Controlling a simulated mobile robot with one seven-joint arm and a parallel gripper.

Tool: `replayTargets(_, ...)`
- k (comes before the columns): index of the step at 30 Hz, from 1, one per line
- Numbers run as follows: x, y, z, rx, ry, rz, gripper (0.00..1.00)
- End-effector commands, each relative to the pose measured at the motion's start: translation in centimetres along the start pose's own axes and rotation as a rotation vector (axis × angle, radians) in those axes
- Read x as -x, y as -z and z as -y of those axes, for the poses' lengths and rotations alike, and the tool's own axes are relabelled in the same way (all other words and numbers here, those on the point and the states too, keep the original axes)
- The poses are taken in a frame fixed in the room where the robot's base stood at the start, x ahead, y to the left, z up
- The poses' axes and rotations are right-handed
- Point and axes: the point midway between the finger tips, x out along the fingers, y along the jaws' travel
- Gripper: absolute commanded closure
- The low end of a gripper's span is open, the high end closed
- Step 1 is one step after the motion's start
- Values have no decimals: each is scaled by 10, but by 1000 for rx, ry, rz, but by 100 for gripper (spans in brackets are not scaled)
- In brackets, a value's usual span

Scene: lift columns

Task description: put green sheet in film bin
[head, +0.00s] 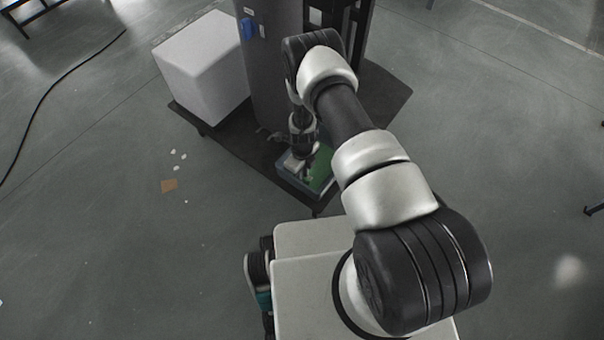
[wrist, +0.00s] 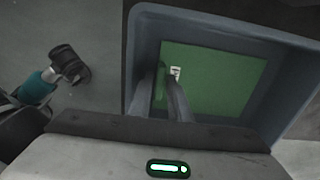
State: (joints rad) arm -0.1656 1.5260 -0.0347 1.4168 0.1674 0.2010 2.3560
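The green sheet (wrist: 215,80) lies flat inside a blue-grey bin (wrist: 141,50) in the wrist view, with a small white label on it. In the head view the sheet (head: 321,168) is partly hidden by my gripper, and the bin (head: 300,190) sits at the front corner of a dark platform. My gripper (wrist: 163,78) points down into the bin over the left part of the sheet. Its two fingers are a little apart, with green showing between them. I cannot tell whether the tips touch the sheet, or whether this is the film bin.
A dark column (head: 272,75) rises from the dark platform (head: 240,150) behind the bin. A large white box (head: 205,70) stands on the platform at left. A brown scrap (head: 169,185) and white bits lie on the floor. A black cable (head: 60,80) runs along the far left.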

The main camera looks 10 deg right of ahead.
Motion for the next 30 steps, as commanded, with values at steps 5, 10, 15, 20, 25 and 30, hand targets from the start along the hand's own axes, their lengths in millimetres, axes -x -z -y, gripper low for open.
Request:
replayTargets(5,21,-1,1,0,1,2,83)
replayTargets(10,58,-1,1,1,2,2,83)
replayTargets(15,93,-1,1,-1,2,2,83)
replayTargets(20,114,0,0,0,1,1,83)
replayTargets(25,134,-5,3,24,3,9,83)
replayTargets(30,216,-28,22,221,27,63,83)
